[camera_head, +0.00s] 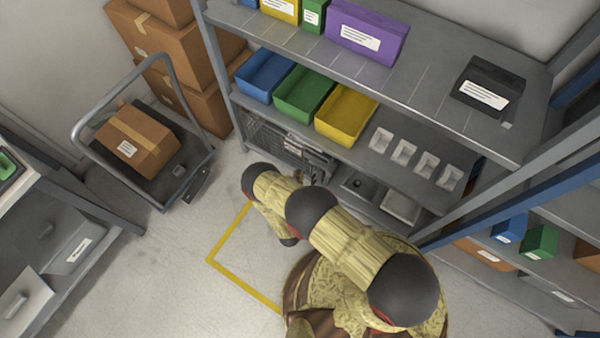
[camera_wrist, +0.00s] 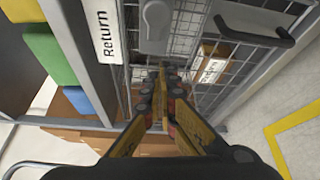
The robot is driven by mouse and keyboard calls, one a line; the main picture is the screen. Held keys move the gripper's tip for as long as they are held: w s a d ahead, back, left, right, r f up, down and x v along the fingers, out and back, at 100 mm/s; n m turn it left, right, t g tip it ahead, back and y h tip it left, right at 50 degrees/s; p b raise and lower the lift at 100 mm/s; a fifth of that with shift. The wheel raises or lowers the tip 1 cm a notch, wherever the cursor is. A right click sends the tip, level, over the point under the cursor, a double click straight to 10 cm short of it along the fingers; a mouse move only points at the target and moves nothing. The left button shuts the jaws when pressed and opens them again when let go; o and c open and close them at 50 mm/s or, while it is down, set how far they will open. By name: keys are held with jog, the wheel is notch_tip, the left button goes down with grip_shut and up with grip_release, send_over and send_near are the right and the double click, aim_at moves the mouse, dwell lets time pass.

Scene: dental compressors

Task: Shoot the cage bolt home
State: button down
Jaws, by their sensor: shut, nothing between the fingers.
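The wire-mesh cage (camera_wrist: 185,40) fills the upper middle of the wrist view, with my gripper (camera_wrist: 164,72) in front of it. The gripper's two fingers are shut with nothing between them. A grey latch-like fitting (camera_wrist: 155,26) sits on the mesh just beyond the fingertips; I cannot tell whether it is the bolt or how far it is shot. A dark bar handle (camera_wrist: 262,35) is at the upper right of the cage. In the head view the cage (camera_head: 283,146) is on the shelving's lower level, partly hidden by my arm.
A white "Return" label (camera_wrist: 106,30) is left of the mesh. Green (camera_head: 304,92), blue (camera_head: 262,74) and yellow (camera_head: 347,111) bins stand on the shelf above the cage. A trolley (camera_head: 160,180) with a carton (camera_head: 138,141) stands left; floor between is clear.

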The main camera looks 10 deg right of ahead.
jog(key=p+v, duration=0.2)
jog(key=v, duration=0.6)
jog(key=shift+d, duration=0.2)
jog(key=shift+r, duration=0.15)
